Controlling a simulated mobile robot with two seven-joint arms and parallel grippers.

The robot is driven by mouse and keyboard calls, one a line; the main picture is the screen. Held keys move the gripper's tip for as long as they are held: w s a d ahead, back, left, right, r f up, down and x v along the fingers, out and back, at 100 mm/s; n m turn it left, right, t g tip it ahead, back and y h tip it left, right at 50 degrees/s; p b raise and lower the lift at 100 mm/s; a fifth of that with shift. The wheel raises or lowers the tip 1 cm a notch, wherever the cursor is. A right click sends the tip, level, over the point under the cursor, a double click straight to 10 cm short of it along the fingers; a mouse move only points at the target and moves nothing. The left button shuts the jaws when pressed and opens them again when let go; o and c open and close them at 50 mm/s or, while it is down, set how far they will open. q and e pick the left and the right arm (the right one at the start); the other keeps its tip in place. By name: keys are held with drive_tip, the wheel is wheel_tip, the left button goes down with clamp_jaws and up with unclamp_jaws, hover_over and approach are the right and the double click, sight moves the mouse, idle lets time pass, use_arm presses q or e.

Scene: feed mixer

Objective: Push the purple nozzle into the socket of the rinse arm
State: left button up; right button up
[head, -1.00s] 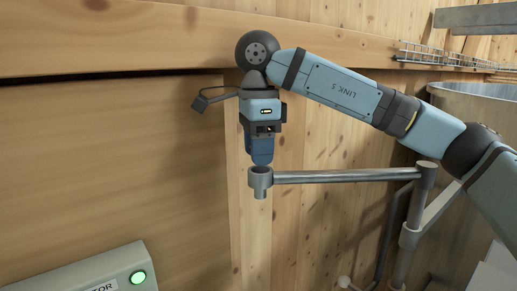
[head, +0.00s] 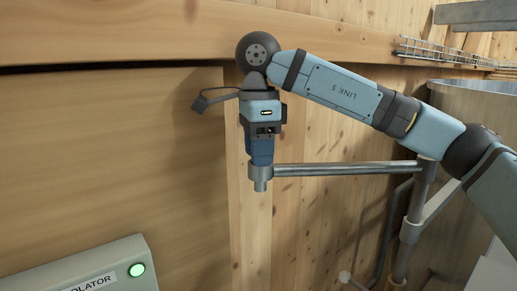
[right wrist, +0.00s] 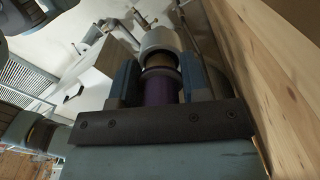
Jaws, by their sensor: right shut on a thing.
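The purple nozzle (right wrist: 160,88) is between the two blue fingers of my right gripper (right wrist: 163,77) in the right wrist view, with a dark ring above its purple body. My right gripper (head: 261,159) is shut on it and points down in the head view, where its fingers hide the nozzle. The grey round socket (head: 260,173) at the left end of the rinse arm (head: 345,169) is directly under the fingertips. The socket (right wrist: 160,40) lines up with the nozzle's end in the right wrist view. How deep the nozzle sits is hidden. My left gripper is out of view.
A control box (head: 95,272) with a lit green button is at the lower left. A wooden wall and beam (head: 150,40) run close behind the gripper. A large metal tank (head: 480,105) stands at the right. The space left of the socket is clear.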

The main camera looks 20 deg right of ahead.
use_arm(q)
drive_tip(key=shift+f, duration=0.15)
use_arm(e)
drive_tip(key=shift+s+f, duration=0.1)
drive_tip(key=shift+f, duration=0.2)
drive_tip(key=shift+a+f, duration=0.1)
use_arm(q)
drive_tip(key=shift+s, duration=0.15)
use_arm(e)
drive_tip(key=o, duration=1)
drive_tip(key=shift+s+f, duration=0.15)
drive_tip(key=shift+s, duration=0.05)
drive_tip(key=shift+o, duration=0.2)
wheel_tip(320, 180, up, 9)
drive_tip(key=p, duration=0.4)
drive_tip(key=shift+s, duration=0.1)
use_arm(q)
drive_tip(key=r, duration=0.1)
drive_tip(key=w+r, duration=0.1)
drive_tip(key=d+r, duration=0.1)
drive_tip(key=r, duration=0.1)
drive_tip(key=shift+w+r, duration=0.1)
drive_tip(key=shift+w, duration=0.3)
use_arm(e)
drive_tip(key=shift+f, duration=0.1)
